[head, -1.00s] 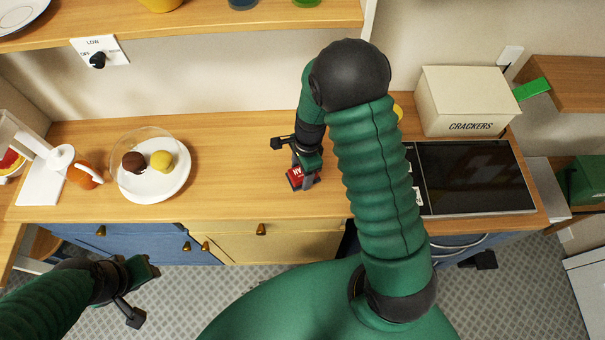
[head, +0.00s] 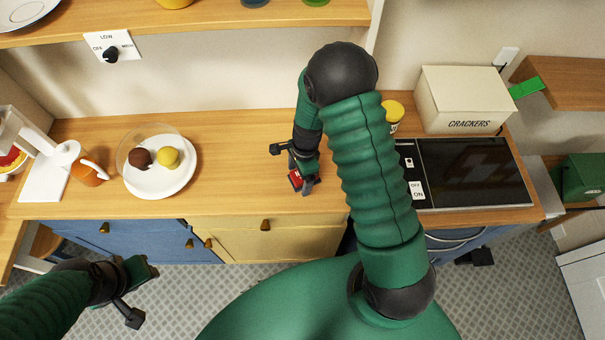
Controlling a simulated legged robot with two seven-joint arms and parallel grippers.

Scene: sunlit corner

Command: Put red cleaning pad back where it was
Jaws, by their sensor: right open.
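My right gripper (head: 304,188) is low over the middle of the wooden counter, pointing down, with its jaws open. A small red object (head: 295,180) with a white marking shows right beside its fingers, partly hidden by them. I cannot tell for sure whether this is the red cleaning pad, or whether it lies between the fingers. No other clear red pad is in view. My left gripper (head: 140,285) is at the lower left, in front of the counter and over the floor. Its jaws are too unclear to read.
A white plate (head: 180,186) with a brown and a yellow ball stands left on the counter (head: 235,190), near an orange mug (head: 90,172). A dark cooktop (head: 475,170) and crackers box (head: 462,100) are at the right. A green block (head: 527,88) sits on the right shelf's edge.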

